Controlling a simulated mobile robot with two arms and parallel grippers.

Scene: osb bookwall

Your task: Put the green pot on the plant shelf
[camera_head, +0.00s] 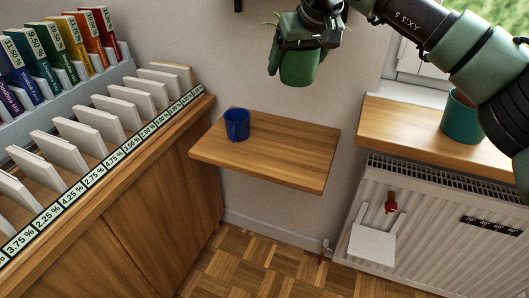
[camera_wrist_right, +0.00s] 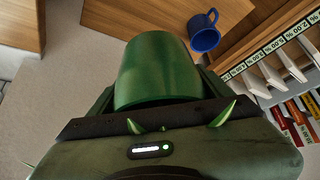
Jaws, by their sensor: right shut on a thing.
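The green pot (camera_head: 300,67) is held in my right gripper (camera_head: 298,42), high above a small wooden wall shelf (camera_head: 258,165) in the head view. Green leaf tips show at the pot's top. The right wrist view shows the pot (camera_wrist_right: 157,70) large and close, between the fingers of the shut gripper. The wooden wall shelf carries a blue mug (camera_head: 237,124) near its back left; the rest of its top is bare. A wooden sill (camera_head: 400,127) above the radiator bears a teal pot (camera_head: 462,118). I cannot tell which of these is the plant shelf. My left gripper is not in view.
A wooden cabinet with a rack of white cards (camera_head: 100,122) and coloured books (camera_head: 45,60) stands at left. The blue mug also shows in the right wrist view (camera_wrist_right: 204,32).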

